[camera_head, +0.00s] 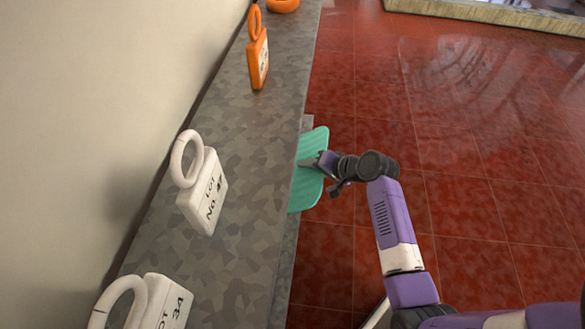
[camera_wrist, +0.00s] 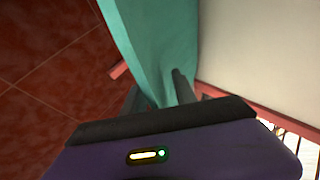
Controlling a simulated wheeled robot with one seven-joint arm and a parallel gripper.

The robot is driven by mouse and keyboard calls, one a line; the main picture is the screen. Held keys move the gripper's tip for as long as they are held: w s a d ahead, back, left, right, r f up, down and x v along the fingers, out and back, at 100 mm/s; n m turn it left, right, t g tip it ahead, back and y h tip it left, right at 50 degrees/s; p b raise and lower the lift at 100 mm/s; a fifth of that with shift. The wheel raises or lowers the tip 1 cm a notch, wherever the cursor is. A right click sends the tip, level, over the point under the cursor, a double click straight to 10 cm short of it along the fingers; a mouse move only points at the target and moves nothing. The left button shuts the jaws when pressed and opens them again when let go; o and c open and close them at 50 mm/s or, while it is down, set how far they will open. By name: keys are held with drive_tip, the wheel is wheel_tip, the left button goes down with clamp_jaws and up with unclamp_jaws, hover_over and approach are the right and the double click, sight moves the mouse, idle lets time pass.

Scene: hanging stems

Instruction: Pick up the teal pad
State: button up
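The teal pad (camera_head: 309,187) is a flat, rounded sheet at the right side of the grey ledge, partly hidden by my gripper. In the wrist view the teal pad (camera_wrist: 150,40) runs from the top edge down between my fingers. My gripper (camera_head: 312,162) reaches the pad from the right, with one finger over its face. In the wrist view my gripper (camera_wrist: 157,88) has its two dark fingers apart, on either side of the pad. Whether either finger touches it cannot be told.
A grey ledge (camera_head: 255,125) runs along the pale wall. On it stand white lot-tagged blocks with ring handles (camera_head: 203,190) (camera_head: 160,304), an orange one (camera_head: 258,60) and an orange ring (camera_head: 283,5). Red tiled floor (camera_head: 480,170) lies open to the right.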

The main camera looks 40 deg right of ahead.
clamp_jaws()
drive_tip(key=shift+r, duration=0.15)
